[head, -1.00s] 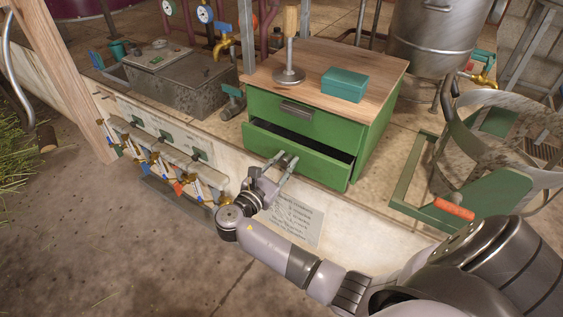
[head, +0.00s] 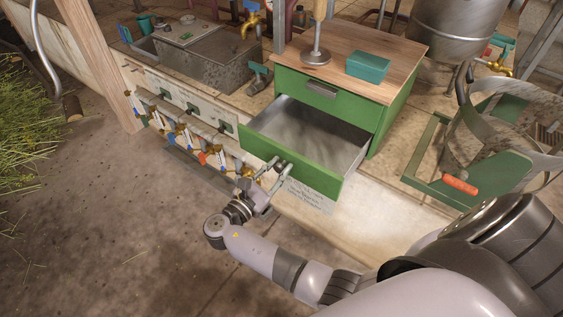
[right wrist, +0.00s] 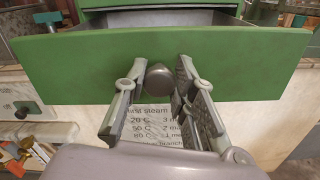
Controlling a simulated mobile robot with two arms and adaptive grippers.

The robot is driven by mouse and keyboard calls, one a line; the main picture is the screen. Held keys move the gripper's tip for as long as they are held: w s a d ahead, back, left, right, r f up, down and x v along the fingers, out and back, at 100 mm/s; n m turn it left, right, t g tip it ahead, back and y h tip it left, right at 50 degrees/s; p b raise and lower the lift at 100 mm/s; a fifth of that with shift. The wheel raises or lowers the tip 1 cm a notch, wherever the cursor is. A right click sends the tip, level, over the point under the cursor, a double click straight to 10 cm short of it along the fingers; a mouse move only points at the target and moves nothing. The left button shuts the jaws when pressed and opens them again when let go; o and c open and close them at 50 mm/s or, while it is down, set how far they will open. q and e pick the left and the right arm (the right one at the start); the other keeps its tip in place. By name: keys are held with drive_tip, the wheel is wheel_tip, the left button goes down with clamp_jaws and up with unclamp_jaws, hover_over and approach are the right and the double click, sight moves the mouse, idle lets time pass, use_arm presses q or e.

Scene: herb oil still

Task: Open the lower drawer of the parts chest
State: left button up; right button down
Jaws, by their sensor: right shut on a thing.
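The green parts chest (head: 398,103) has a wooden top and stands on the bench. Its lower drawer (head: 288,166) is pulled well out, and the part of its grey metal inside that shows looks empty. Its upper drawer (head: 322,101) is shut, with a metal handle. My right gripper (head: 280,167) is at the lower drawer's front. In the right wrist view, its fingers (right wrist: 159,88) are shut on either side of the drawer's rounded grey handle (right wrist: 159,77). My left gripper is not in view.
A plunger-like tool with a wooden handle (head: 318,35) and a teal box (head: 368,67) stand on the chest's top. Valves (head: 188,137) line the bench front at left. A green frame with an orange grip (head: 459,184) is at right. The floor in front is clear.

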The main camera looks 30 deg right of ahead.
drive_tip(key=c, duration=1.3)
unclamp_jaws()
drive_tip(key=v, duration=0.7)
drive_tip(key=shift+a, duration=0.3)
drive_tip(key=shift+s, duration=0.1)
